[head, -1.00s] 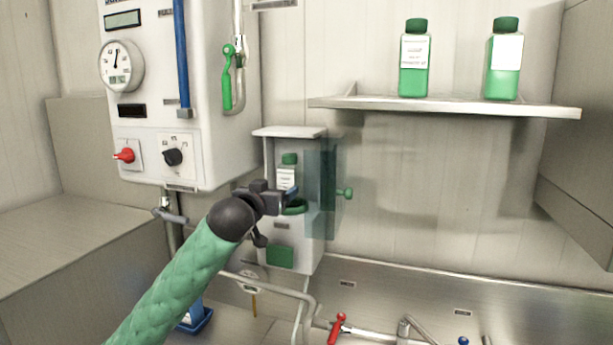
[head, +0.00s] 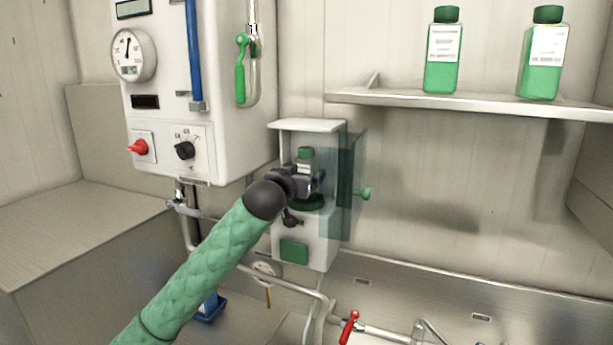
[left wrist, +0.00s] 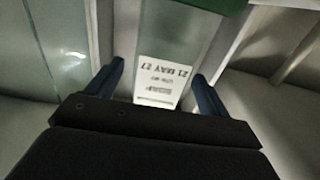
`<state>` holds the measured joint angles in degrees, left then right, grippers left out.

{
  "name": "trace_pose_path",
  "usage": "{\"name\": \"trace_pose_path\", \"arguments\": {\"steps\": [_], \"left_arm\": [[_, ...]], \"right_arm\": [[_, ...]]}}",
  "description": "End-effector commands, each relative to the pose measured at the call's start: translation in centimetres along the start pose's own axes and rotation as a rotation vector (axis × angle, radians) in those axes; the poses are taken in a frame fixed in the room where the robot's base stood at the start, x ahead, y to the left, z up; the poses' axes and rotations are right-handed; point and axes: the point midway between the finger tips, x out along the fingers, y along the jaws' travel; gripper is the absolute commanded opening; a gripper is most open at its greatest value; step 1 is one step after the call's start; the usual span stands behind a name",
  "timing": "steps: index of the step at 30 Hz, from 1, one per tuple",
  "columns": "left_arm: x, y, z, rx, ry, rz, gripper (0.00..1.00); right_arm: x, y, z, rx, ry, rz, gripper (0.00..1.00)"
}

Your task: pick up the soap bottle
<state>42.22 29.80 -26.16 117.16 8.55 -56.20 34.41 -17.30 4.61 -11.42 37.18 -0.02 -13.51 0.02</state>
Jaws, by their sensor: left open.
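A soap bottle (head: 305,157) with a green cap and white label stands inside a white wall dispenser (head: 308,126) whose clear door is swung open to the right. My left gripper (head: 318,183) is at the dispenser's opening, in front of the bottle, and hides its lower part in the head view. In the left wrist view, the left gripper (left wrist: 158,80) is open, and the bottle's label (left wrist: 162,82) shows between its two blue fingers. I cannot tell whether the fingers touch the bottle. My right gripper is not in view.
The clear door (head: 350,185) with a green knob stands just right of my gripper. Two green-capped bottles (head: 442,50) (head: 543,52) stand on a shelf (head: 470,101) at upper right. A white control box (head: 220,110) with gauge and knobs is at left. Pipes run below.

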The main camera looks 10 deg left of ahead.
Motion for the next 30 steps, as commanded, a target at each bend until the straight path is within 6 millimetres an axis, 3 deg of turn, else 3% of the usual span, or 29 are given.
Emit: {"name": "trace_pose_path", "arguments": {"steps": [2, 12, 22, 27, 30], "left_arm": [[0.7, 0.0, -0.5, 0.0, -0.001, 0.0, 0.8], [3.9, 0.0, -0.3, 0.0, 0.0, -0.001, 0.8], [4.2, 0.1, -0.1, 0.001, 0.001, -0.001, 0.8], [4.2, 0.1, -0.1, 0.001, 0.001, -0.001, 0.47], [4.2, 0.1, -0.1, 0.001, 0.001, -0.001, 0.32]], "right_arm": [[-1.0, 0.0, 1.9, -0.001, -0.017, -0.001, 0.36], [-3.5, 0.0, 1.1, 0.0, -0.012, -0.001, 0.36], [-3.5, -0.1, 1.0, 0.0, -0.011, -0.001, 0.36], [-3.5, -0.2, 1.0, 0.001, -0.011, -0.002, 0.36], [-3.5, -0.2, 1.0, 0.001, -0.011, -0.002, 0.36]]}}
